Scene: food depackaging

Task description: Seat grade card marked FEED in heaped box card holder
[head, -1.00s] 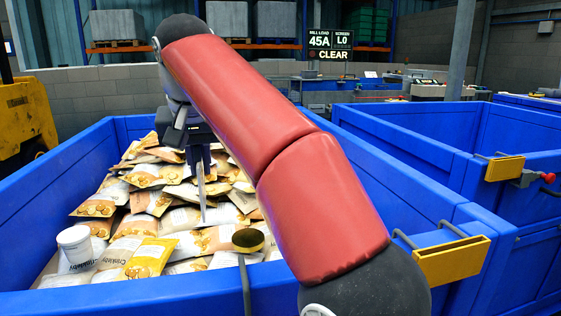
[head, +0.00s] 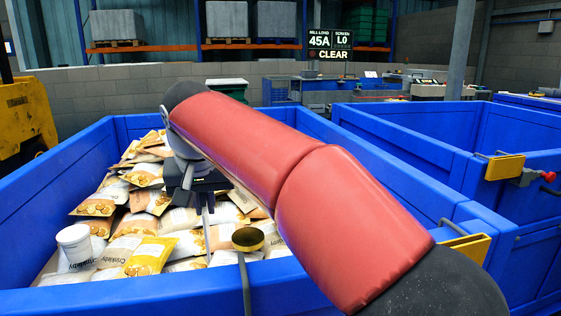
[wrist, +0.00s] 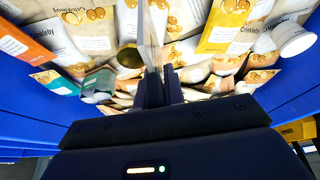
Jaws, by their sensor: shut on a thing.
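My gripper (head: 203,207) is over the heaped bags in the near blue box (head: 60,302), shut on a thin pale grade card. The card (head: 207,235) shows nearly edge-on and points down from the fingers; its marking cannot be read. In the wrist view the fingers (wrist: 158,85) pinch the card (wrist: 150,35), also edge-on. The yellow card holder (head: 474,247) hangs on the near box's right rim, well to the right of my gripper. My red arm hides part of it, and its slot cannot be made out.
Snack bags (head: 125,245), a white tub (head: 75,240) and a gold lid (head: 248,239) lie heaped in the box. A second blue box (head: 400,140) at the right carries another yellow holder (head: 505,167). A dark strap or post (head: 244,285) stands at the near rim.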

